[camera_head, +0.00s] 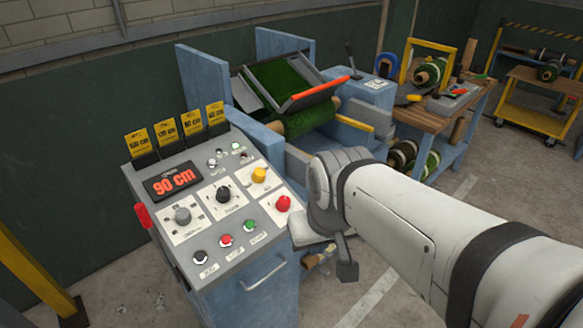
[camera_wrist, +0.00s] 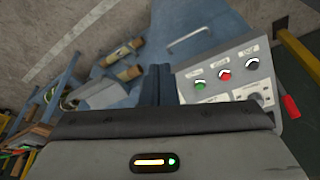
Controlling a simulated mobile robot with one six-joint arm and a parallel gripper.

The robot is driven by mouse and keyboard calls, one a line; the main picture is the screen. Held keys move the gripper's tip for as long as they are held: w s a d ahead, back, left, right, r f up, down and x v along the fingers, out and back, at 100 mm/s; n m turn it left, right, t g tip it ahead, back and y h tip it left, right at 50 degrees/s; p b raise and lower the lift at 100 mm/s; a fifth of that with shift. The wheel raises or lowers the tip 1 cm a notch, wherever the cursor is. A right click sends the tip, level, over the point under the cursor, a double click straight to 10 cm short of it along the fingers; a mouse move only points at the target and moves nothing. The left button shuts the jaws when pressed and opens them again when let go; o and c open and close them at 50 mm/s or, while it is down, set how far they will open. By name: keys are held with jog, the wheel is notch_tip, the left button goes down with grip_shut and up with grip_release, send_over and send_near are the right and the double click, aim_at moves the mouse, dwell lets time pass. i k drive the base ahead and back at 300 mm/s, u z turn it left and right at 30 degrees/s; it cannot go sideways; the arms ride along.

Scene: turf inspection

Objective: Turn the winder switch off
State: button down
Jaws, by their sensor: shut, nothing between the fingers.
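The blue control console has a grey sloping panel (camera_head: 185,240). It carries a grey dial (camera_head: 182,216), a black knob (camera_head: 223,194), a yellow knob (camera_head: 259,174) and a red knob (camera_head: 283,204). Small labels are too blurred for me to tell which control is the winder switch. A row of buttons, including a red button (camera_head: 226,240) and a green button (camera_head: 249,226), lies along the front. My gripper (camera_wrist: 158,68) is shut and empty, its dark fingers beside the panel in the wrist view. In the head view it hangs right of the console, apart from the knobs.
A display (camera_head: 174,182) reads 90 cm, with several yellow cards behind it. A red handle (camera_head: 143,215) sticks out at the console's left side. The turf winder (camera_head: 300,115) stands behind. A wooden workbench (camera_head: 430,118) is at right. Open floor lies in front.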

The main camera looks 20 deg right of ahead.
aim_at(283, 204)
jog(key=z, duration=0.05)
jog(key=k, duration=0.9)
jog(key=z, duration=0.7)
jog(key=i, duration=1)
